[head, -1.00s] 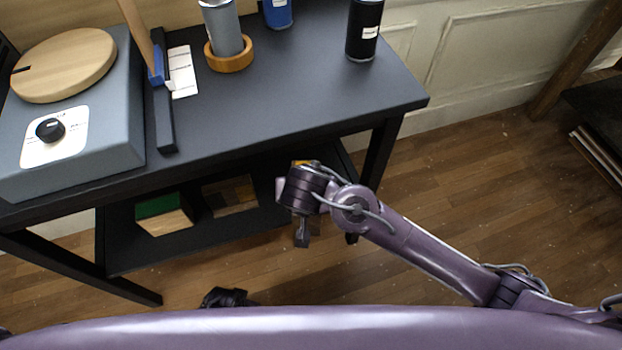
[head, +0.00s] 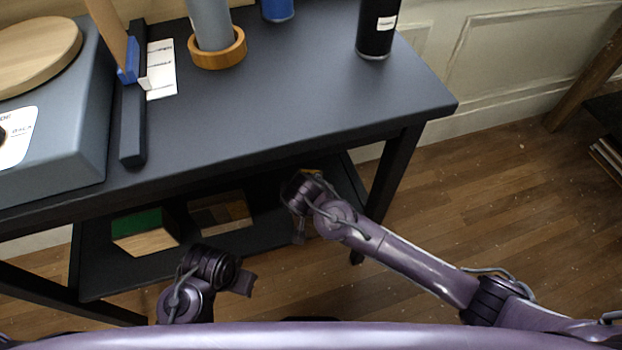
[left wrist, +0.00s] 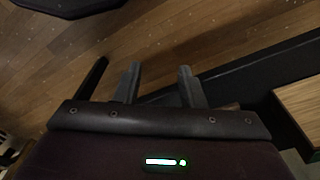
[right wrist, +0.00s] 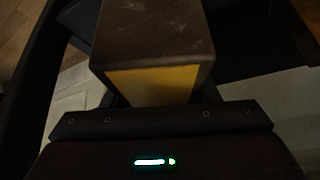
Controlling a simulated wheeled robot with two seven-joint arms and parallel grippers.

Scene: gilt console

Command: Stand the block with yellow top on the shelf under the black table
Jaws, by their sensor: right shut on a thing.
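The block with yellow top (right wrist: 152,84) shows in the right wrist view, with a dark brown side and a yellow face towards my wrist. My right gripper (right wrist: 160,98) is shut on it; the fingertips are mostly hidden by the block. I cannot tell whether the block touches the shelf. My left gripper (left wrist: 158,68) is open and empty, in front of the shelf.
A green-topped block (head: 138,222) and a brownish block (head: 222,212) stand on the shelf, left of my right gripper. A table leg (head: 393,180) is close to my right forearm. A black canister (head: 377,28) and a grey cylinder in a wooden ring (head: 218,50) stand on the tabletop.

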